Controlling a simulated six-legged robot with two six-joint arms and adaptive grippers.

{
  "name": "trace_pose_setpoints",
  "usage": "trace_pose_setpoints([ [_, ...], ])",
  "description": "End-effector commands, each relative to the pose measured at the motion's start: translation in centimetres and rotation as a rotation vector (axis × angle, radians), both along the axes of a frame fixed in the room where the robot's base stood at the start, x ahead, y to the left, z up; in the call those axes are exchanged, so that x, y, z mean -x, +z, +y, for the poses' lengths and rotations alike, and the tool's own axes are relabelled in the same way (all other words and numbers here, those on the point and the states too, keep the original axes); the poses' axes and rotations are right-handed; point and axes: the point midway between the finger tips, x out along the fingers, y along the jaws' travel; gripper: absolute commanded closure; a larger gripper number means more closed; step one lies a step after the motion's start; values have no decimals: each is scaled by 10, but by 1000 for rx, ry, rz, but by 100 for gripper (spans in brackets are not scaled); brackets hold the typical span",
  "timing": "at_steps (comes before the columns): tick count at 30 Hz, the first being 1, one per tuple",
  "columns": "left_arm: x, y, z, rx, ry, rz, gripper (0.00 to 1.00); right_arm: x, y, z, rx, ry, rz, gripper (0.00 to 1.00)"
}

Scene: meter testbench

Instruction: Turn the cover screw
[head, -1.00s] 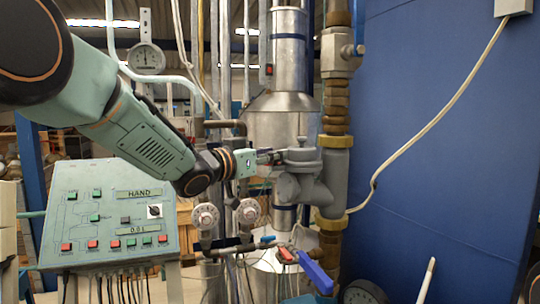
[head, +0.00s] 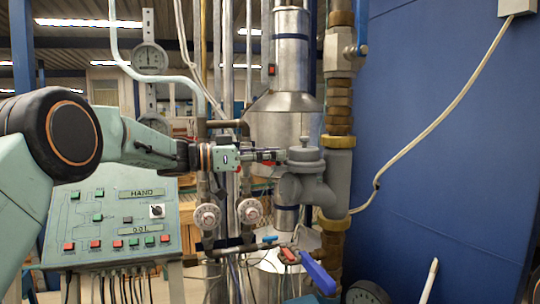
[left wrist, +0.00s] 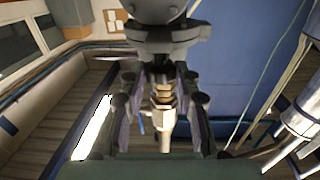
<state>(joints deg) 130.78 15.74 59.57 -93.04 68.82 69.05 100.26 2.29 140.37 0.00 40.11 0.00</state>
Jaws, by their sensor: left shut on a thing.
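The grey round cover screw (head: 304,155) sits on top of a grey valve body (head: 305,188) on the vertical pipe in the head view. A small knob stands on its top. My left gripper (head: 280,155) comes in level from the left, with its fingertips at the cover's left edge. In the left wrist view the grey cover (left wrist: 165,40) is at the top. The fingers (left wrist: 160,78) reach up to its rim from both sides and are shut on it. The exact contact is partly hidden. My right gripper is not in view.
A control panel (head: 110,222) with buttons stands at the left. Two round dials (head: 208,216) and a blue-handled valve (head: 318,272) are below the gripper. A thick brass-fitted pipe (head: 338,110) rises behind the cover. A blue wall (head: 450,150) fills the right.

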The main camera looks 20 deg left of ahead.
Motion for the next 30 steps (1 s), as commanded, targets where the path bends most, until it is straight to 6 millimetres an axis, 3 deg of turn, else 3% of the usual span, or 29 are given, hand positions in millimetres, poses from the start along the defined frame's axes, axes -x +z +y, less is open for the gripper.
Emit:
trace_pose_setpoints([
  [15, -3, 2, 0, 1, -142, -6, 100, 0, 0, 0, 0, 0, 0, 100],
  [30, -3, 4, 0, 2, -175, -6, 100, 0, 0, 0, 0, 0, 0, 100],
])
